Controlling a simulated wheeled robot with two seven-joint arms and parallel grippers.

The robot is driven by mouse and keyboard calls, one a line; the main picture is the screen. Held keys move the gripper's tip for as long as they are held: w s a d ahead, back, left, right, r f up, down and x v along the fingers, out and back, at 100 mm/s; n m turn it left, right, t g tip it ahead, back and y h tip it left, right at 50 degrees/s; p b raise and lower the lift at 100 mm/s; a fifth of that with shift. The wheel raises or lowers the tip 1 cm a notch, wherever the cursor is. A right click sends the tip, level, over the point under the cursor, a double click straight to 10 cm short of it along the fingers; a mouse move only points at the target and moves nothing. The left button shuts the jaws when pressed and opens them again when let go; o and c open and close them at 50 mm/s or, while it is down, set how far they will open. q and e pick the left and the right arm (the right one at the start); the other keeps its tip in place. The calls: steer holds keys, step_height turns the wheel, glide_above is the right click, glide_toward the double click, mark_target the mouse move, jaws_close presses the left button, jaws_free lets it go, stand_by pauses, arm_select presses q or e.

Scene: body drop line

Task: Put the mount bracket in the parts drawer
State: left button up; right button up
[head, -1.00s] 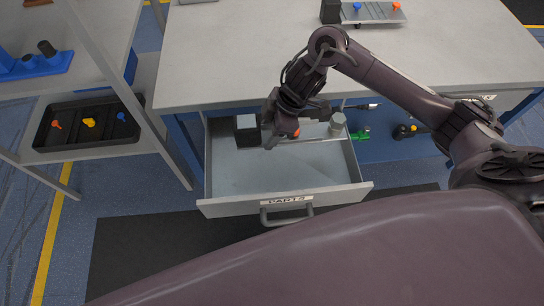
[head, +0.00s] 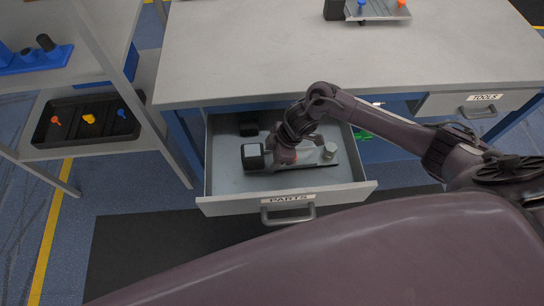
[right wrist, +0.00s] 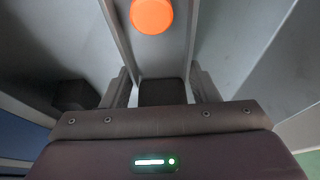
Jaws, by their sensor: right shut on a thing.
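The mount bracket (head: 311,158) is a long grey bar with a dark, pale-topped block at its left end, an orange knob and a light cylinder at its right. My right gripper (head: 290,157) is shut on its middle, inside the open parts drawer (head: 226,181), low over the drawer floor. I cannot tell if the bracket touches the floor. In the right wrist view the bar (right wrist: 182,35) with its orange knob runs away beyond the jaws (right wrist: 161,90). My left gripper is not in view.
A small dark block (head: 249,128) lies in the drawer's back left. The grey worktop (head: 250,55) overhangs the drawer's back. A shut tools drawer (head: 478,104) is at right. A shelf with a black tray (head: 86,122) stands at left. The drawer's front left floor is clear.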

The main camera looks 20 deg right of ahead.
steer(key=shift+w+f, duration=0.1)
steer(key=shift+f, duration=0.05)
steer(key=shift+f, duration=0.2)
steer(key=o, duration=1.4)
steer(key=shift+c, duration=0.2)
steer(key=shift+d+r, duration=0.15)
steer(key=shift+r, duration=0.35)
steer(key=p+v, duration=0.1)
steer(key=v, duration=1)
steer(key=shift+d+r, duration=0.1)
